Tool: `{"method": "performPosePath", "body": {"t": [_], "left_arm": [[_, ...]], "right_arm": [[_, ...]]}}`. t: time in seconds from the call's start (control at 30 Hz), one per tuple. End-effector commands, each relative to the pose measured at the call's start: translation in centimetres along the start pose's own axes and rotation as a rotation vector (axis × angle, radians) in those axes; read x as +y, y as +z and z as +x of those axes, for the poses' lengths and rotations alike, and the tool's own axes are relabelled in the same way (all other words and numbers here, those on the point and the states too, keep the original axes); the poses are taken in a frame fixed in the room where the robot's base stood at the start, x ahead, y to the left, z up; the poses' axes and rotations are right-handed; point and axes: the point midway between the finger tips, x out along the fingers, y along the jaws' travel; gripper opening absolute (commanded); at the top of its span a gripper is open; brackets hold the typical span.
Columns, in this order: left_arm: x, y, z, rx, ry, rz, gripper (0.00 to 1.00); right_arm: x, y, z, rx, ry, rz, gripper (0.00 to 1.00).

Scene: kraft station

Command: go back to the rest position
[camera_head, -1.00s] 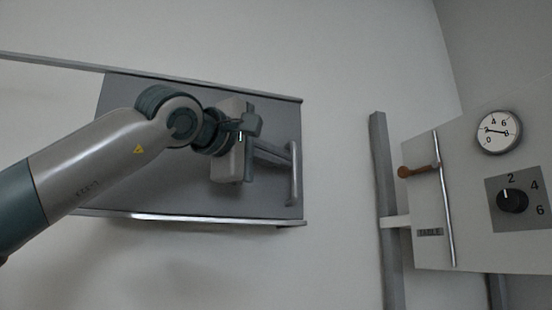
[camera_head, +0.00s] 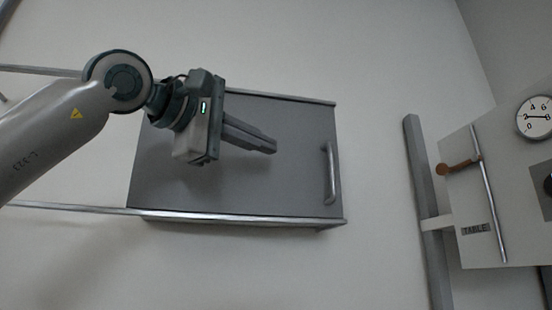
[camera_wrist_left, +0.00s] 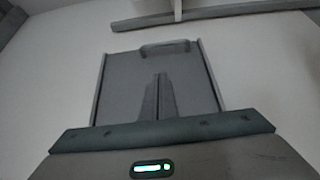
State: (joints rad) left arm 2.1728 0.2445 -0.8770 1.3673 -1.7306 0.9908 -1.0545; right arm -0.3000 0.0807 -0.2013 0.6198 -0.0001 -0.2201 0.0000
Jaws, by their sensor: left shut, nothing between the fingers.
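My left gripper (camera_head: 272,147) is shut and empty. It is in front of the grey sliding door panel (camera_head: 290,180), its fingers pointing right toward the door handle (camera_head: 331,172) but apart from it. In the left wrist view the shut fingers (camera_wrist_left: 160,80) lie over the grey panel (camera_wrist_left: 120,85), with the handle (camera_wrist_left: 165,47) beyond the tips. My right gripper is not in view.
Rails run along the top (camera_head: 300,99) and bottom (camera_head: 290,220) of the panel. At the right stand a grey post (camera_head: 425,190) and a light panel with a brown-knobbed lever (camera_head: 455,167), a dial gauge (camera_head: 537,117) and a "TABLE" label (camera_head: 476,229). Bare wall lies between.

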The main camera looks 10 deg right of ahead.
Motion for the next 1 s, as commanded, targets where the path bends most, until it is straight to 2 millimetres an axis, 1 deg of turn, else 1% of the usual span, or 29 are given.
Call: {"method": "performPosePath", "body": {"t": [0.03, 0.17, 0.77, 0.87, 1.0], "left_arm": [[-0.1, 0.0, -0.4, 0.001, 0.001, 0.001, 0.0], [0.0, 0.0, -0.7, 0.0, 0.001, 0.001, 0.0], [-0.1, 0.0, -0.6, -0.002, 0.0, -0.002, 0.0], [-0.6, 0.0, -0.3, -0.019, 0.0, -0.02, 0.0], [-2.2, 0.1, 0.7, -0.085, 0.007, -0.089, 0.0]], "right_arm": [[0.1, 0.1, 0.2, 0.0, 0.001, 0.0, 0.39], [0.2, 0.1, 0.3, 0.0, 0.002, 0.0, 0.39], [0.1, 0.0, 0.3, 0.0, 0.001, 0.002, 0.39], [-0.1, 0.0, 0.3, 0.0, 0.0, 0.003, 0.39], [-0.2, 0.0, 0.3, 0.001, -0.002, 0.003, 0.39]]}}
